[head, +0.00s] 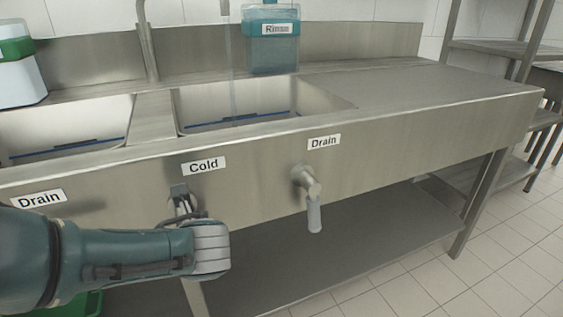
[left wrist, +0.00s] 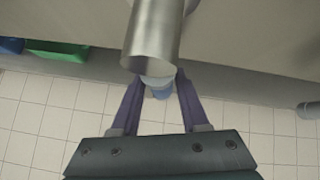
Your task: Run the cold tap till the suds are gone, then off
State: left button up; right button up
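The cold tap (head: 181,194) sits on the sink front under the "Cold" label (head: 204,166). My left gripper (head: 190,212) is at it and mostly hides it in the head view. In the left wrist view, a metal cylinder (left wrist: 155,35) of the tap stands above a pale grey-blue handle (left wrist: 158,81). A thin clear vertical stream (head: 232,85) comes down into the right basin (head: 320,95). No suds are clear to see there. My right gripper is out of view.
A drain valve (head: 307,185) with a hanging handle projects to the right of the cold tap. The left basin (head: 60,125) has its own "Drain" label (head: 38,199). A teal container (head: 272,48) stands behind the right basin. The counter to its right is clear.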

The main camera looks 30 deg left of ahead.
pick_arm(q)
jog(key=shift+o, duration=1.2)
jog(key=shift+r, duration=0.1)
jog(key=p+v, duration=0.8)
jog(key=v, duration=0.1)
jog(key=shift+s+d+r, duration=0.25)
dwell(5.5)
